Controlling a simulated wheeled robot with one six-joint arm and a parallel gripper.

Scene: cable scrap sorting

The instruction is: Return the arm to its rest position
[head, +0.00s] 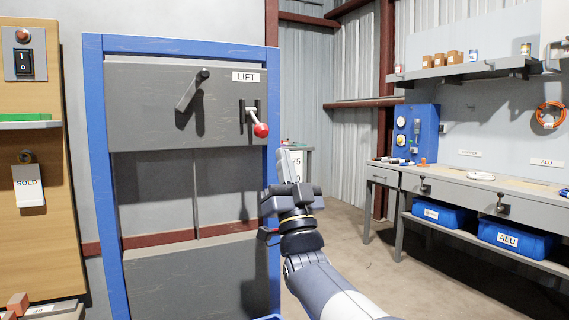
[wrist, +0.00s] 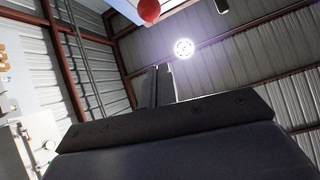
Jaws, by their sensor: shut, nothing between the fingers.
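My gripper (head: 291,163) is raised in front of the blue-framed grey cabinet (head: 190,80), near its right post, with its fingers pointing up. The fingers are together and hold nothing. In the wrist view the closed fingers (wrist: 157,86) point toward the roof and a bright round lamp. The red ball of the lever (head: 261,130) marked LIFT is above and left of my gripper in the head view. It also shows at the top of the wrist view (wrist: 149,11). I cannot tell the exact gap between it and my gripper.
A dark handle (head: 192,90) sticks out from the cabinet's upper panel. A wooden board (head: 30,150) with a switch is at the left. A workbench (head: 480,182) with blue bins (head: 518,240) underneath stands at the right. The floor between is clear.

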